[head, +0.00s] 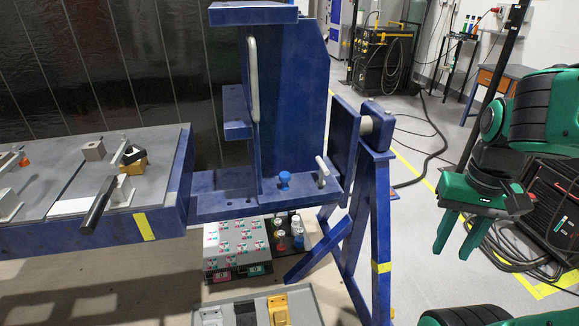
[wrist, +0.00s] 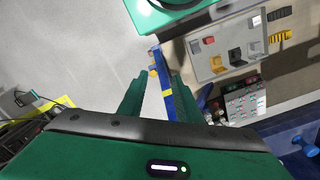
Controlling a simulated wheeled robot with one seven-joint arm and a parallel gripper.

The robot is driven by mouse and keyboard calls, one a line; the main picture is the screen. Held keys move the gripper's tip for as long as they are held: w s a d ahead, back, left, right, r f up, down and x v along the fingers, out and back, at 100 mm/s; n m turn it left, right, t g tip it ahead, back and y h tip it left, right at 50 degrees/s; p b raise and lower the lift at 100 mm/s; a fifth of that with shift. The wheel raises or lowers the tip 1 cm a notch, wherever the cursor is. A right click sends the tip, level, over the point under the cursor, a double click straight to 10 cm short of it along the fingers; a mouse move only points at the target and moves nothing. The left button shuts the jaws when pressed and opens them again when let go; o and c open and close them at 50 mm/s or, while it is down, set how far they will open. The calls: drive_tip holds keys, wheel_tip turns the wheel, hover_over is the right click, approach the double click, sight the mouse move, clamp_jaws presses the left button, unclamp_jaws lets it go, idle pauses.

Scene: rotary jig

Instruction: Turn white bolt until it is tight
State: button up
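A white bolt (head: 322,171), a slim, slightly tilted pale bar, stands on the right end of the blue jig's lower ledge (head: 236,203). Its lower end meets the ledge; I cannot tell how tight it is. A blue knob (head: 285,181) sits to its left on the same ledge. My gripper (head: 451,252) is open and empty, well to the right of the bolt and apart from it, with its fingers pointing down. In the wrist view my gripper (wrist: 156,88) shows two spread green fingers with nothing between them. I cannot make out the white bolt there.
A blue support frame (head: 381,225) stands between the bolt and my gripper. A work table (head: 160,222) with clamps adjoins the jig at left. A grey box (head: 236,245), bottles (head: 298,232) and a tray (head: 312,305) lie below.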

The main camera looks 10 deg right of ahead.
drive_tip(key=n+y, duration=0.2)
drive_tip(key=n, duration=0.4)
approach(326, 167)
drive_tip(key=f, duration=0.3)
drive_tip(key=a+f, duration=0.1)
drive_tip(key=f, duration=0.3)
drive_tip(key=a+f, duration=0.1)
drive_tip(key=f, duration=0.2)
drive_tip(key=shift+f, duration=0.35)
drive_tip(key=shift+c, duration=0.7)
clamp_jaws()
drive_tip(key=shift+d, duration=0.25)
drive_tip(key=shift+a, duration=0.1)
